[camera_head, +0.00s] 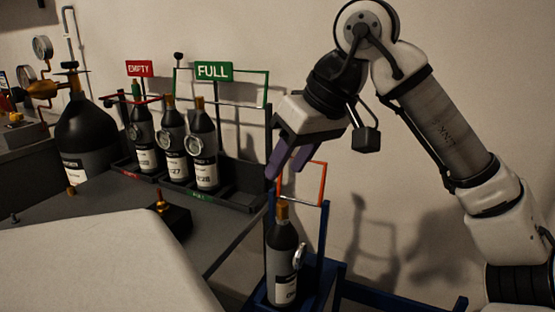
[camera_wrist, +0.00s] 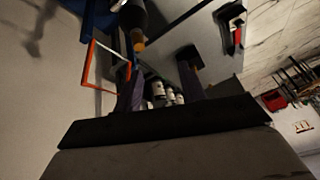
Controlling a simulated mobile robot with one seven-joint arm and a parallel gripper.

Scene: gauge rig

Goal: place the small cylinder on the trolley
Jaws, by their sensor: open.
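A small dark cylinder (camera_head: 284,262) with a brass top and a pale label stands upright on the blue trolley (camera_head: 318,272). It also shows in the wrist view (camera_wrist: 134,18). My gripper (camera_head: 287,165) is open and empty, with its purple fingers pointing down above the cylinder's top, apart from it. Both fingers also show in the wrist view (camera_wrist: 160,85). Behind the gripper rises the trolley's orange-and-white frame (camera_head: 322,185); its contact with the cylinder cannot be told.
Three similar cylinders (camera_head: 173,148) stand in a dark rack (camera_head: 236,199) under a red EMPTY sign (camera_head: 139,68) and a green FULL sign (camera_head: 213,71). The rack's right part is empty. A large black cylinder (camera_head: 86,135) stands at left. A brass fitting (camera_head: 161,202) sits on the bench.

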